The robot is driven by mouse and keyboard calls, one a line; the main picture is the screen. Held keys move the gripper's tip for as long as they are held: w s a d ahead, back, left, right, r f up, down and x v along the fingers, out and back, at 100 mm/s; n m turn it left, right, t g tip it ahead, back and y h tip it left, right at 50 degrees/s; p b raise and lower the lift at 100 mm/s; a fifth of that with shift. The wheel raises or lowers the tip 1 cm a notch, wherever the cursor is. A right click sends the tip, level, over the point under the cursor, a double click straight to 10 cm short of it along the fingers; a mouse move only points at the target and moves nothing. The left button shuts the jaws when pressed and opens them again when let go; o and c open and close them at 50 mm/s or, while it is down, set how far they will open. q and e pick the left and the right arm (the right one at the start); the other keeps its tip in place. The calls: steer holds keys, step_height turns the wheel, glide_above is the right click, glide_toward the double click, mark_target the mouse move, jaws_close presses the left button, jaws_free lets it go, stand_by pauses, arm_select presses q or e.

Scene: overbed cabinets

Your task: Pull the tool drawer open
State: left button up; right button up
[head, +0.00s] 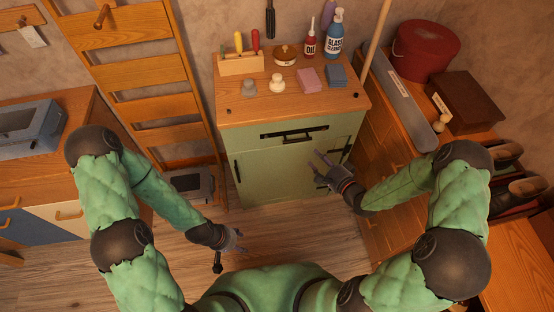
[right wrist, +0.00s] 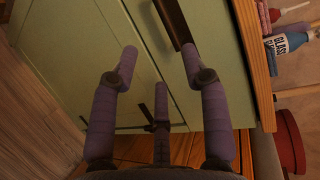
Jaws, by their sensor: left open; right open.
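The tool drawer (head: 248,138) is the top front of the green cabinet, under its wooden top. Its dark bar handle (head: 298,139) lies across the front; part of the handle also shows at the top of the right wrist view (right wrist: 173,22). My right gripper (head: 322,164) is open and empty, in front of the cabinet, below and right of the handle. In the right wrist view its spread fingers (right wrist: 158,62) point at the green front, one fingertip near the handle's end; I cannot tell whether they touch. My left gripper (head: 236,240) is open and empty, low over the floor.
On the cabinet top (head: 235,112) stand bottles, a tool block (head: 241,64), small knobs and pink and blue blocks. A wooden ladder (head: 160,105) leans at left. A bench with a red bucket (head: 426,50) and brown box (head: 468,100) is at right. Floor before the cabinet is clear.

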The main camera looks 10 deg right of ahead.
arm_select(q)
steer(key=f+b, duration=0.3)
steer(key=f, duration=0.1)
steer(key=shift+s+a+b, duration=0.25)
steer(key=shift+a+b, duration=0.1)
steer(key=shift+a, duration=0.05)
arm_select(e)
steer(key=a+r+x, duration=0.1)
steer(key=x, duration=0.9)
steer(key=shift+w+a+t+y, duration=0.15)
steer(key=shift+a+t+y, duration=0.05)
steer(key=shift+t+y, duration=0.1)
steer(key=shift+f, duration=0.1)
jaws_close()
